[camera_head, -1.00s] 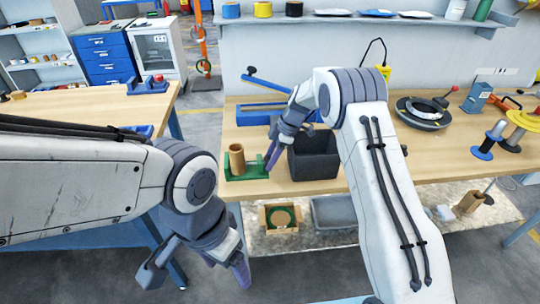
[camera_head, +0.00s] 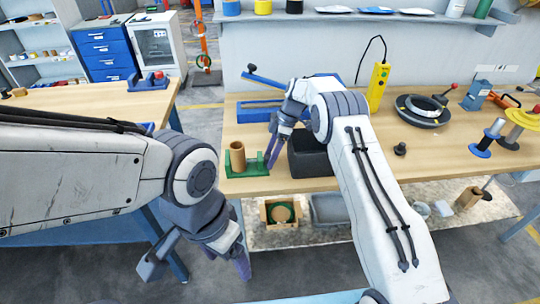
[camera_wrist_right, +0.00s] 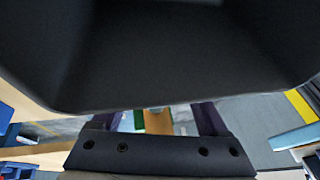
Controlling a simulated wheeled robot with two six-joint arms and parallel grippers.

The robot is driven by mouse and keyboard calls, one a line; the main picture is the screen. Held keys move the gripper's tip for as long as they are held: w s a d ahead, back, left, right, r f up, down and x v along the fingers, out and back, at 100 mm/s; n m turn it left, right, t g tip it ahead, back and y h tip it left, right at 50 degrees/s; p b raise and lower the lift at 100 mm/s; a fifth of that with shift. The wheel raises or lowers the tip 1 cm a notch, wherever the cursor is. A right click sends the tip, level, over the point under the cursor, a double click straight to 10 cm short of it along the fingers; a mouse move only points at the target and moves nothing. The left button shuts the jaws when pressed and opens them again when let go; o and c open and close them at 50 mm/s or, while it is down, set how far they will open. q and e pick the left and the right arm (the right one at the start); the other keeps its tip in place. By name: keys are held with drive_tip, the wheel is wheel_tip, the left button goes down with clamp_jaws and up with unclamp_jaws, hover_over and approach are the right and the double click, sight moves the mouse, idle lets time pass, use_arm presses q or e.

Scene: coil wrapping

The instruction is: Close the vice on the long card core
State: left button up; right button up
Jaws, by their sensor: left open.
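A brown card core (camera_head: 237,157) stands upright in a small green vice (camera_head: 254,170) at the left front of the bench. My right gripper (camera_head: 272,155) points down just to the right of the vice's right-hand end. In the right wrist view its two purple fingers stand apart, so the right gripper (camera_wrist_right: 168,120) is open. Between them show a bit of green (camera_wrist_right: 138,119) and a brown strip (camera_wrist_right: 158,122); contact with the vice cannot be told. My left gripper (camera_head: 200,262) is open and empty, low in front of the bench, away from the vice.
A blue tool (camera_head: 258,112) lies behind. A black knob (camera_head: 400,149), a black ring (camera_head: 422,112) and spools (camera_head: 488,140) are further right.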

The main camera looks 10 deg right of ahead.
drive_tip(key=v, duration=1)
drive_tip(key=shift+r+b, duration=0.2)
drive_tip(key=shift+b, duration=0.1)
